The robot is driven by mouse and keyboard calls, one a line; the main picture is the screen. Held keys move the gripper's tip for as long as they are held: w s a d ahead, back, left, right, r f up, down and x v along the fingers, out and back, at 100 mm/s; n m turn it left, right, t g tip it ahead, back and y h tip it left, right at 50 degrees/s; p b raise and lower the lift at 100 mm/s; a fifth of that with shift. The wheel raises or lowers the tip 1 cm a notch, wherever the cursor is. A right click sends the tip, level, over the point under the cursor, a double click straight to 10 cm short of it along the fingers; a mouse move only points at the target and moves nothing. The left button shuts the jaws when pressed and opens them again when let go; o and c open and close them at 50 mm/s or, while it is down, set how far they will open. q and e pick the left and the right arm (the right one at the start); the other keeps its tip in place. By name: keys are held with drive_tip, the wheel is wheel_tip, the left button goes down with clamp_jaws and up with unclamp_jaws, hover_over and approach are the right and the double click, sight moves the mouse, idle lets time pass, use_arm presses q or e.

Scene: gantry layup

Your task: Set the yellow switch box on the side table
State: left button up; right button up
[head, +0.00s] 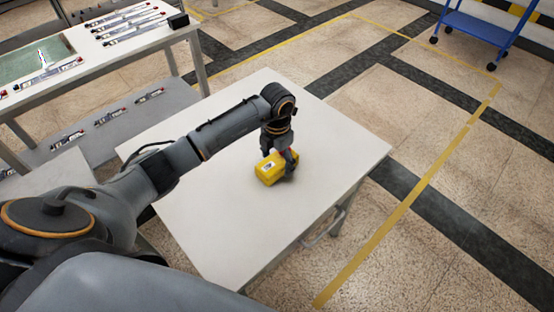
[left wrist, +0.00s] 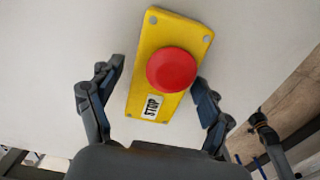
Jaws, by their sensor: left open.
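The yellow switch box (head: 268,170) is at the white side table (head: 220,222), right of the table's middle in the head view. In the left wrist view the switch box (left wrist: 148,42) shows its red round button (left wrist: 171,70) and a STOP label, and it lies tilted between my fingers. My left gripper (head: 279,158) is directly over the box, pointing down. In the left wrist view the left gripper (left wrist: 160,98) has its fingers apart on either side of the box; the right finger is close to it. The box appears to rest on the tabletop.
A workbench (head: 130,47) with several tools and a green mat stands at the upper left, with a lower shelf. A blue cart (head: 478,28) stands far at the upper right. The tabletop around the box is clear. Yellow tape marks the floor.

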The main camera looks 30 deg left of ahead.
sight(277, 160)
use_arm(q)
wheel_tip(277, 160, up, 12)
drive_tip(key=b, duration=0.1)
drive_tip(key=shift+r, duration=0.2)
idle(0.3)
idle(0.4)
